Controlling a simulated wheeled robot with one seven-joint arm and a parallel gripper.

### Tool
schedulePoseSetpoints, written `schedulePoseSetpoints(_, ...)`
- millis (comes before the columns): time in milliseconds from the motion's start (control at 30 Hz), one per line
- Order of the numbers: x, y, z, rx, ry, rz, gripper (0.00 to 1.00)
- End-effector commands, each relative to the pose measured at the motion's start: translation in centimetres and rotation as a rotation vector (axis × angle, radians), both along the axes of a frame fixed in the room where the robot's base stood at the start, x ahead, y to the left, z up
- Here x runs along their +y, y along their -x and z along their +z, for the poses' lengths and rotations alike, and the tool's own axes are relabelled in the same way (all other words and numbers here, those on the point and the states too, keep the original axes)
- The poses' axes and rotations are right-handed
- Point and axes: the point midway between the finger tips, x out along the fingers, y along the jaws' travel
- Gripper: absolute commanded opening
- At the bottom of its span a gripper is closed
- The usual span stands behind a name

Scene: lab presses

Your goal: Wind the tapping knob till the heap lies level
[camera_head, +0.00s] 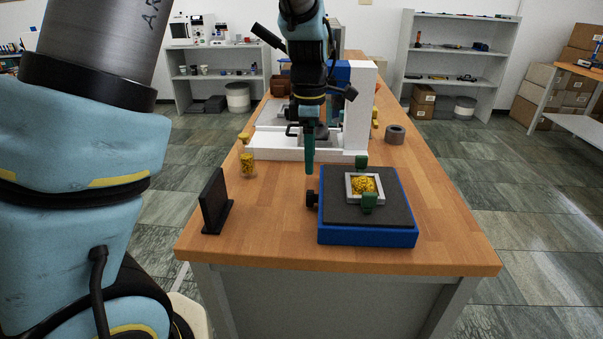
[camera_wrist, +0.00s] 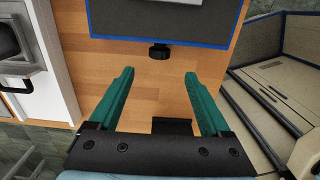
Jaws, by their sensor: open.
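The tapping knob (camera_head: 311,198) is a small black knob on the left side of a blue base with a dark grey top (camera_head: 340,212). In the wrist view the knob (camera_wrist: 159,52) lies ahead of my fingers, centred between them and apart from them. The heap looks mounded and uneven.
A black upright plate (camera_head: 214,203) stands at the table's left front. A glass of yellow pieces (camera_head: 247,165) stands behind it. A white press (camera_head: 357,110) and a grey ring (camera_head: 395,134) are farther back. Wood between the plate and the blue base is clear.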

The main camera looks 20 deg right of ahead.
Motion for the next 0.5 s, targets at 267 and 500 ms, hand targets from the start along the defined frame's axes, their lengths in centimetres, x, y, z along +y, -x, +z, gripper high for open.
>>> schedulePoseSetpoints(267,-0.4,0.0,-2.2,0.0,-0.03,-0.001,0.81)
schedulePoseSetpoints(500,-0.3,0.0,-6.6,0.0,-0.028,-0.001,0.81)
